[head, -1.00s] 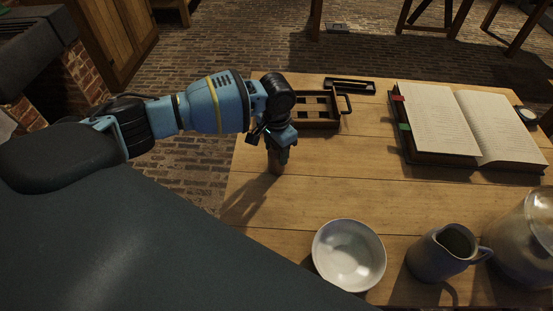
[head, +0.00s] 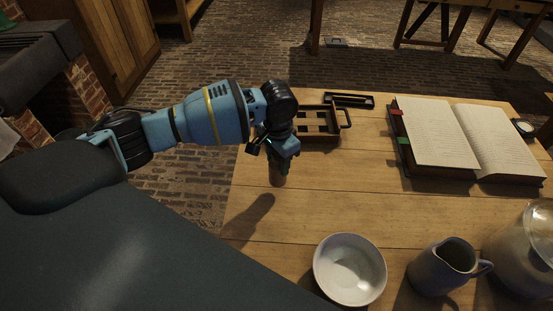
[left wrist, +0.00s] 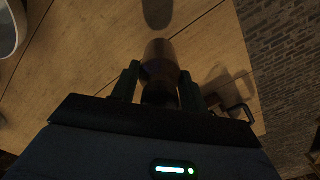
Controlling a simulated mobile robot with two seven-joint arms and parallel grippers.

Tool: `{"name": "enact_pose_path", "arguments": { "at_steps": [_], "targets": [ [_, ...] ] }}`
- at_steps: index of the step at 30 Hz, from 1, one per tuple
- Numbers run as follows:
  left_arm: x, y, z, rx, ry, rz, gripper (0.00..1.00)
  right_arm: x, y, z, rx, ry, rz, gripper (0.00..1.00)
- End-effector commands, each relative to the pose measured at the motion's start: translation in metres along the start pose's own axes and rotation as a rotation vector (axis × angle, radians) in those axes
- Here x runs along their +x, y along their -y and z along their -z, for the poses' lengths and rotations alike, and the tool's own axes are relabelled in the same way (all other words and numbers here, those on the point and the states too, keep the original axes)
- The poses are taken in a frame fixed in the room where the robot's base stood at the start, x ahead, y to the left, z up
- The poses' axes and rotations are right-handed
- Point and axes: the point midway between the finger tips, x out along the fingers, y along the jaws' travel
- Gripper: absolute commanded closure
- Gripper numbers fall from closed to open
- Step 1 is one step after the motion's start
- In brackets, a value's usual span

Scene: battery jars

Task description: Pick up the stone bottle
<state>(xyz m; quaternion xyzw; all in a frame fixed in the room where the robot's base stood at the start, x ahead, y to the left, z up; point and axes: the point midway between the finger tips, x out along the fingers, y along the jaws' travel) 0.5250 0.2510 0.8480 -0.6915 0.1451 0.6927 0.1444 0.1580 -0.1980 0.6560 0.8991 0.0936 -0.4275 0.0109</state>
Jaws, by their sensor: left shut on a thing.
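The stone bottle (head: 278,181) is a small brown cylinder under my left gripper (head: 281,160) in the head view, near the table's left edge. My left gripper is shut on it. In the left wrist view the bottle (left wrist: 161,55) sits upright between the two dark fingers of the left gripper (left wrist: 158,88), which hide part of its sides. The bottle's shadow lies apart from it on the wood, so it is held above the table. My right gripper does not show.
The wooden table (head: 330,195) has free room around the bottle. A dark compartmented tray (head: 341,135) stands behind the gripper, with a small black tray (head: 349,100) beyond it. An open book (head: 470,135) lies right. A white bowl (head: 349,269), grey jug (head: 440,268) and glass jar (head: 520,250) stand in front.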

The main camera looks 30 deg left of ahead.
Motion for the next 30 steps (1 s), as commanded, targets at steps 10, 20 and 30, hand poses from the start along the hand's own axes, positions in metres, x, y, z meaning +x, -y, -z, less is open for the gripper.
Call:
{"name": "enact_pose_path", "arguments": {
  "at_steps": [10, 20, 30],
  "targets": [
    [-0.010, -0.066, -0.043, 0.004, -0.004, -0.001, 0.83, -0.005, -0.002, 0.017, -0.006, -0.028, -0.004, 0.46],
    [-0.013, -0.107, -0.070, 0.000, -0.003, 0.001, 0.83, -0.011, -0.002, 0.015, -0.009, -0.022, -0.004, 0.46],
    [-0.014, -0.118, -0.078, -0.002, -0.002, 0.001, 0.83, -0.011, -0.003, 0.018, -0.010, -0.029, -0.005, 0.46]
  ]
}}
